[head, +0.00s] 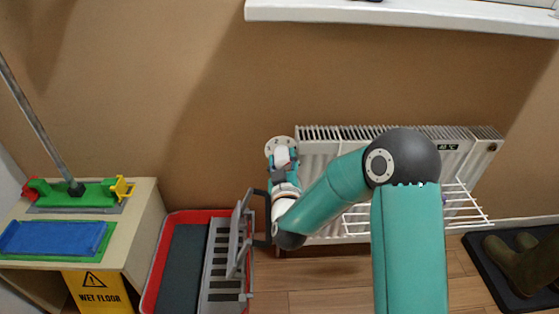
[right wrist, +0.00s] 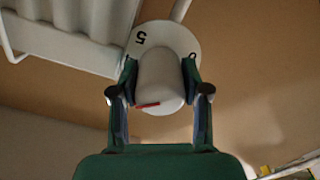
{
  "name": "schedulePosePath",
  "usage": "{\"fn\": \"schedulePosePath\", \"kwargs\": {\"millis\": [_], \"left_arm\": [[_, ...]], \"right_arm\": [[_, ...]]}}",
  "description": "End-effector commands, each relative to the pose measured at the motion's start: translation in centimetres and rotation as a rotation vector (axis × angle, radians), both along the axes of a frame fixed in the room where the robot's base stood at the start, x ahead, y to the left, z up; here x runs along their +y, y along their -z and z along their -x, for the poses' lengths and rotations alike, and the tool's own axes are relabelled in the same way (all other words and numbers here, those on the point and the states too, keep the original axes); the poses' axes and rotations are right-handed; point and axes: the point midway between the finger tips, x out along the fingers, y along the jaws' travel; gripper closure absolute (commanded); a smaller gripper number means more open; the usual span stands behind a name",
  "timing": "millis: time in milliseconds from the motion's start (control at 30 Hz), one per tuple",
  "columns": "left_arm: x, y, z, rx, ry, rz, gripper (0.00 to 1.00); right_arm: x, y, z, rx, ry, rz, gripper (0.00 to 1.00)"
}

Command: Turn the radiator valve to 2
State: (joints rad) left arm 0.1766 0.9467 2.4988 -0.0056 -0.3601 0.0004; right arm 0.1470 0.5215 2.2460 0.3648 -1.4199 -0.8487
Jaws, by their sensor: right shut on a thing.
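The radiator valve's white knob (right wrist: 160,78) sits between the two fingers of my right gripper (right wrist: 160,85), which is shut on it. A red mark shows on the knob's lower left side in the right wrist view. Behind the knob is a white dial disc (right wrist: 180,36); a 5 is readable at its upper left and part of another figure shows by the right finger. The number at the red mark is hidden. In the head view the dial disc (head: 273,144) is at the radiator's left end, with my right gripper (head: 283,160) against it. My left gripper is not in view.
A red bucket (head: 160,262) with a grey wringer (head: 240,240) stands close to my right gripper. Boots (head: 510,262) stand on a dark tray at right.

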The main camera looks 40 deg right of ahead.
Motion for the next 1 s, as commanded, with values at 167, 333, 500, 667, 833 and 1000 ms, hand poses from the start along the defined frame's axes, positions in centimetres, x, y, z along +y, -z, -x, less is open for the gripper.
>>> {"fn": "schedulePosePath", "kwargs": {"millis": [167,333,500,667,833,1000], "left_arm": [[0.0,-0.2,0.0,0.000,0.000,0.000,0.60],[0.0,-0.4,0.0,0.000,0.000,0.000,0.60],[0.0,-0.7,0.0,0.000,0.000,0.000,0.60],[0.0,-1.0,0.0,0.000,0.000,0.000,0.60],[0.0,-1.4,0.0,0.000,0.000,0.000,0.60],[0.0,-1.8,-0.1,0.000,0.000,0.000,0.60]], "right_arm": [[0.1,0.1,0.1,0.092,-0.005,0.143,0.88],[0.1,0.1,0.1,0.178,-0.005,0.280,0.88],[0.1,0.1,0.2,0.263,-0.006,0.418,0.89],[0.0,0.0,0.2,0.342,-0.006,0.548,0.89],[0.0,0.0,0.2,0.425,-0.005,0.687,0.89],[0.0,-0.1,0.2,0.508,-0.006,0.823,0.89]]}}
